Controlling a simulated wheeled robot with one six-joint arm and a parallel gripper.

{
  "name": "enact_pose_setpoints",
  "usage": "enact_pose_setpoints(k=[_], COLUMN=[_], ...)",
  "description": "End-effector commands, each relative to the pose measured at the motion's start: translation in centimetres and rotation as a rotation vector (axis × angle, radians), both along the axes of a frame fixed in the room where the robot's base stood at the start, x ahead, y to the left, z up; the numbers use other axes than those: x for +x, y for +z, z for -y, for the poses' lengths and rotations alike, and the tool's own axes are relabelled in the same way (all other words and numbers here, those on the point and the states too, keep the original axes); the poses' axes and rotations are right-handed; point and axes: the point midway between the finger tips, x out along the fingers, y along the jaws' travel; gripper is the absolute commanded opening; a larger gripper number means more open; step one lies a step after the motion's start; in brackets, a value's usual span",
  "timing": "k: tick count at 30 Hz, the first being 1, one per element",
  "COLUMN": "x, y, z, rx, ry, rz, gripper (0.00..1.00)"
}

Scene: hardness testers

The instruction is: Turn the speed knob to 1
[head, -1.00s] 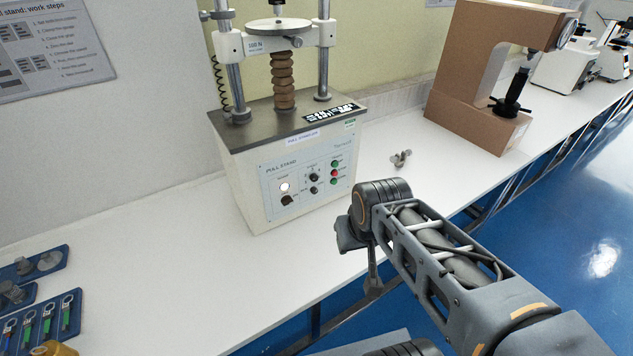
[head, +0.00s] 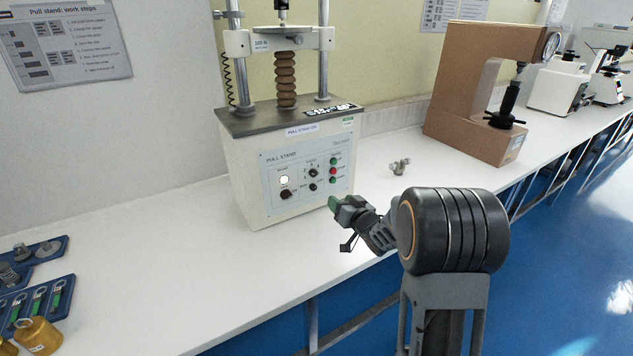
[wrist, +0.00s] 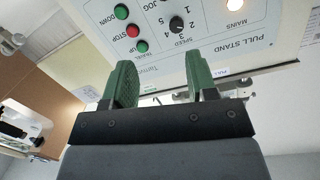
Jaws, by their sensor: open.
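The pull stand (head: 245,160) is a cream box with a grey top on the white bench. Its light front panel carries the black speed knob (head: 314,173), left of a column of green and red buttons. In the wrist view the speed knob (wrist: 177,24) shows upside down, ringed by numbers; which number it points to is too small to tell. My gripper (head: 334,204) is in front of the panel's lower right in the head view. In the wrist view my gripper (wrist: 162,78) has its two green fingers spread, empty. The knob appears beyond and between them, not touched.
A second small black knob (head: 313,187) sits below the speed knob, and a larger dark knob (head: 285,194) lies left under a lit lamp (head: 284,180). A small metal part (head: 400,166) lies on the bench right of the stand. A brown tester (head: 465,125) stands further right.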

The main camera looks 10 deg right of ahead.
Motion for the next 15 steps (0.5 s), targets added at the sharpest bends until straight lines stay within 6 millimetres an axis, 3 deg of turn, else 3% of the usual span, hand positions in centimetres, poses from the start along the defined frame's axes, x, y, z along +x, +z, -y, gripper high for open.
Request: enact_pose_setpoints(k=[3,8,15], x=[-0.1,0.6,4.5], y=[1.4,2.1,2.1], z=[-0.5,-0.9,-2.3], rx=[0.057,0.103,0.106], ry=[0.039,0.051,0.053], rz=[0.065,0.090,0.086], gripper=[0.52,0.52,0.52])
